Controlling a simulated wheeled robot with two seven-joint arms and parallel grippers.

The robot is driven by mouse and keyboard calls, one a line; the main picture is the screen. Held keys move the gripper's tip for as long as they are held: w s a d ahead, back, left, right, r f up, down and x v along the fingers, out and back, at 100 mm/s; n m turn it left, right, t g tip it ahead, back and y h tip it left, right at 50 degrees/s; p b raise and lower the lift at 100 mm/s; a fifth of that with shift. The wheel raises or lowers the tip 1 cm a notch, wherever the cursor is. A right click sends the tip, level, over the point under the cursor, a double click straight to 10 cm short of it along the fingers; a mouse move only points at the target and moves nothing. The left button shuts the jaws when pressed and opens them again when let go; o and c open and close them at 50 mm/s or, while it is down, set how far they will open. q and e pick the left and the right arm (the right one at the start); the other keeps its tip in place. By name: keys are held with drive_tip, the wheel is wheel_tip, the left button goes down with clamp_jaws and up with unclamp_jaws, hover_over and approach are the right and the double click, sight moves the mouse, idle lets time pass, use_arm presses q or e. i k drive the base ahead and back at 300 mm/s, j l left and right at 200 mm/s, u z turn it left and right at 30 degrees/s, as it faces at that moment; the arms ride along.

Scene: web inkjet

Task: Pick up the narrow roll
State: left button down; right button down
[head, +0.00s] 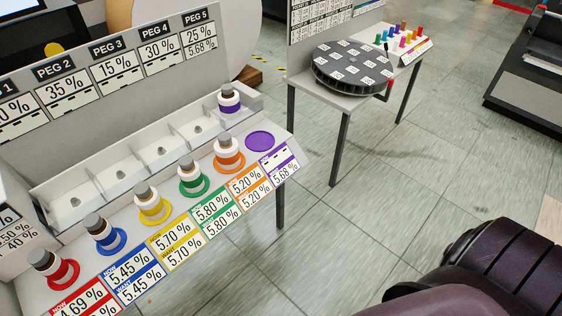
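I see no roll that I can surely call the narrow roll. A large beige round shape (240,36), perhaps a paper roll seen end-on, stands behind the peg panel at the top. It is partly hidden by the panel, and its width cannot be judged. Neither of my grippers is in view.
A white bench (225,180) with colored bottles on rings, including a red bottle (52,268), fills the left. A second table (340,92) carries a dark turntable (345,62) and small colored vials. A dark ribbed object (500,258) is at lower right. Tiled floor (390,190) between is clear.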

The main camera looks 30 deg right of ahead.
sight(228, 100)
drive_tip(key=i+l+u, duration=0.1)
drive_tip(key=u, duration=0.25)
drive_tip(key=l+u, duration=0.4)
drive_tip(key=i+l+u, duration=0.1)
drive_tip(key=u, duration=0.25)
drive_tip(key=l+u, duration=0.15)
drive_tip(key=l, duration=0.6)
drive_tip(key=l+u, duration=0.15)
drive_tip(key=l, duration=0.65)
drive_tip(key=l+u, duration=0.2)
drive_tip(key=l, duration=0.55)
drive_tip(key=k+l+u, duration=0.15)
drive_tip(key=l, duration=1.05)
drive_tip(key=k+l, duration=0.1)
drive_tip(key=l, duration=0.35)
drive_tip(key=i+j, duration=0.25)
drive_tip(key=j, duration=0.3)
